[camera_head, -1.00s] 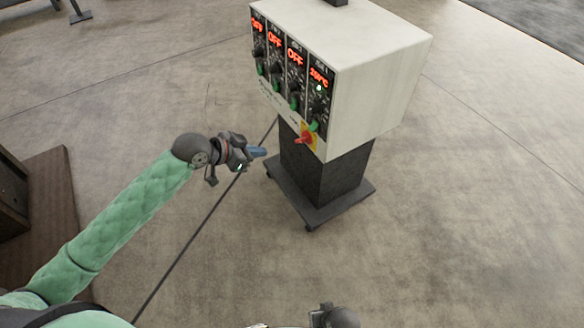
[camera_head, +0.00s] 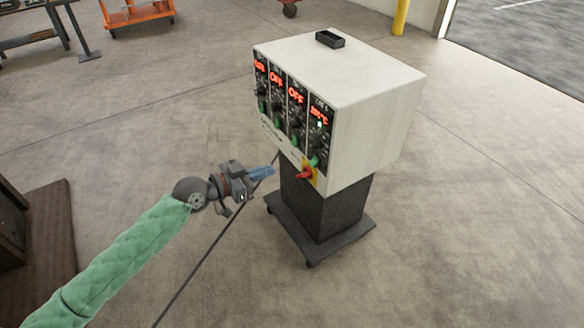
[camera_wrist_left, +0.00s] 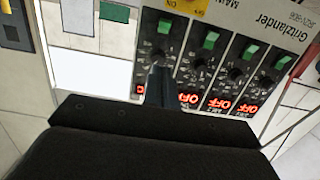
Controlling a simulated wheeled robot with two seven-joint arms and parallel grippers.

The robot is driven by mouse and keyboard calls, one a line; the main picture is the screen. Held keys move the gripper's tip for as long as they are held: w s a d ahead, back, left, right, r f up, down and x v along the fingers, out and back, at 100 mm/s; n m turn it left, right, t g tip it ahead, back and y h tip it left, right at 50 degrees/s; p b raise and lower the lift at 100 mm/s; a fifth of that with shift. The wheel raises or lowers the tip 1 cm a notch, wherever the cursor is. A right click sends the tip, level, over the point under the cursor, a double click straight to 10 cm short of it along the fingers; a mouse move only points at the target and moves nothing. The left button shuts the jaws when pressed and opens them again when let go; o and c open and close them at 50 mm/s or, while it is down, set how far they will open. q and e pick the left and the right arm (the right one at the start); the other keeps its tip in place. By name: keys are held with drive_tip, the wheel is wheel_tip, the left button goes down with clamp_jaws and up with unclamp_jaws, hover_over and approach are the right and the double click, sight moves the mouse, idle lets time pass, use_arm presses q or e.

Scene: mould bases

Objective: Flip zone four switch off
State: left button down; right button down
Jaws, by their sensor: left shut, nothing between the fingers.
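The white control box (camera_head: 375,120) has several zone columns on its front panel. Zone four is the rightmost column; its red display (camera_head: 319,116) shows a temperature-like reading with a small green light below, while neighbouring displays read OFF. Its green switch (camera_head: 315,161) is at the panel's bottom. In the left wrist view the panel is upside down and zone four's green switch (camera_wrist_left: 165,26) is leftmost. My left gripper (camera_head: 262,173) is shut and empty, left of the panel's lower edge, blue fingertips toward it. In the wrist view its fingers (camera_wrist_left: 159,85) partly hide zone four. My right gripper is out of view.
A red rotary handle on a yellow plate (camera_head: 307,173) sits just below zone four. The box stands on a dark pedestal (camera_head: 322,205) with a wide base. A cable runs along the floor. A black tray (camera_head: 330,39) lies on top.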

use_arm(q)
drive_tip(key=p, duration=0.1)
approach(313, 163)
wheel_tip(313, 163, up, 3)
drive_tip(key=w+d, duration=0.2)
drive_tip(key=d, duration=0.1)
drive_tip(key=shift+w+d+f, duration=0.2)
drive_tip(key=shift+d+f, duration=0.1)
drive_tip(key=shift+f, duration=0.35)
drive_tip(key=shift+w+d+f, duration=0.2)
drive_tip(key=shift+d+f, duration=0.1)
drive_tip(key=shift+f, duration=0.3)
drive_tip(key=shift+w+d+f, duration=0.2)
drive_tip(key=shift+d+f, duration=0.1)
drive_tip(key=shift+f, duration=0.35)
